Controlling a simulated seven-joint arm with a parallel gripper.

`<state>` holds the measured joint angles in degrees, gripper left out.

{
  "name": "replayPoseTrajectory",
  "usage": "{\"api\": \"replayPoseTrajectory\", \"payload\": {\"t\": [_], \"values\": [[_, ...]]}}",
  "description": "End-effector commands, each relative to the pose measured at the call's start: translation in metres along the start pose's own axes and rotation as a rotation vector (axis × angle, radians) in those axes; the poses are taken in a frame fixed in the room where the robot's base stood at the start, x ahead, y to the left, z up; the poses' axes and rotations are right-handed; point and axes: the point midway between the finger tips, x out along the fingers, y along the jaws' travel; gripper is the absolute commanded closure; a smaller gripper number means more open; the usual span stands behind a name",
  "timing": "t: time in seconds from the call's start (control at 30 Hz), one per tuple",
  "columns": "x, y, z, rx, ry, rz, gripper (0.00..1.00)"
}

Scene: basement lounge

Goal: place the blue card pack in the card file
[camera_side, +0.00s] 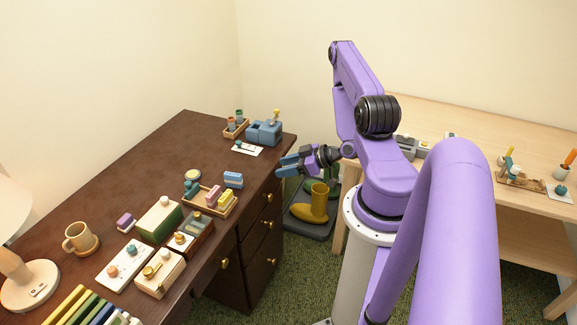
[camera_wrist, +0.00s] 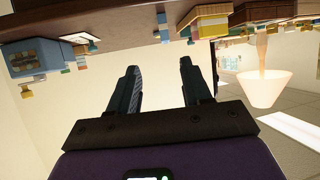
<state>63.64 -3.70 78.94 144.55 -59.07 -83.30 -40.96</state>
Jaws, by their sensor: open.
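A blue card pack (camera_side: 233,180) stands on the dark desk, just beyond the right end of a shallow wooden tray. That tray, which looks like the card file (camera_side: 229,211), holds pink and yellow packs. My gripper (camera_side: 281,166) is open and empty. It is off the desk's right edge, to the right of the blue pack and apart from it, with its fingers pointing left. In the wrist view my two fingers (camera_wrist: 158,66) are spread with only pale wall between them.
A blue box (camera_side: 264,132) and a small wooden holder (camera_side: 236,128) stand at the desk's far end. A green-sided box (camera_side: 159,220), a mug (camera_side: 79,238) and a lamp (camera_side: 28,284) stand nearer. Yellow boots (camera_side: 311,204) are below. The desk's middle back is clear.

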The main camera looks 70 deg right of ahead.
Motion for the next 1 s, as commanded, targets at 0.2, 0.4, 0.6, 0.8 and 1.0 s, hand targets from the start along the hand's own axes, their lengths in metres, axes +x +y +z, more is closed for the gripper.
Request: {"api": "replayPoseTrajectory", "payload": {"t": [0.2, 0.4, 0.6, 0.8, 1.0], "values": [[-0.004, -0.002, -0.001, -0.015, -0.012, -0.015, 0.51], [0.016, -0.016, -0.002, -0.164, -0.175, -0.171, 0.51], [0.039, -0.036, -0.018, -0.382, -0.426, -0.313, 0.51], [0.051, -0.065, -0.054, -0.558, -0.617, -0.349, 0.51], [0.043, -0.113, -0.101, -0.674, -0.738, -0.335, 0.51]]}}
